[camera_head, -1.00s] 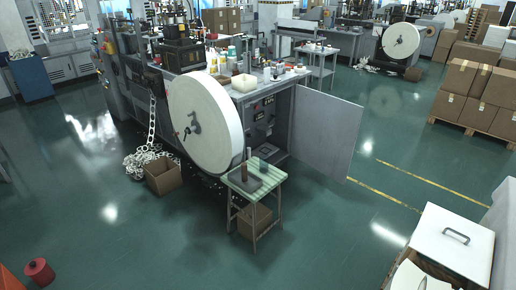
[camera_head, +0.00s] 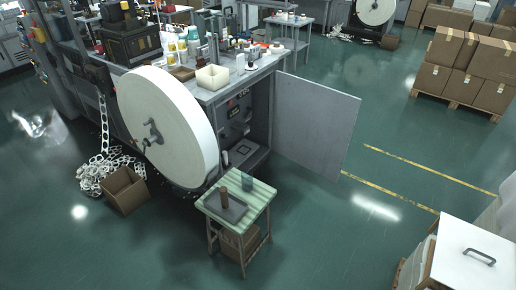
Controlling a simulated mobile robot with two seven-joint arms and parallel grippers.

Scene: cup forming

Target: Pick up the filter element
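A small table (camera_head: 263,193) with a pale green striped top stands in front of the large machine. A dark grey tray (camera_head: 237,213) lies on its left front part. A brown upright cylinder (camera_head: 224,196) stands on or at the tray, and a grey-green cylinder (camera_head: 247,182) stands behind it on the right. Either could be the filter element; I cannot tell which. Neither of my grippers is in view.
The machine carries a big white roll (camera_head: 170,125); its grey door (camera_head: 318,125) stands open. A cardboard box (camera_head: 124,190) sits beside white scrap strips. A white-lidded container (camera_head: 470,255) is at lower right. Green floor in front of the table is clear.

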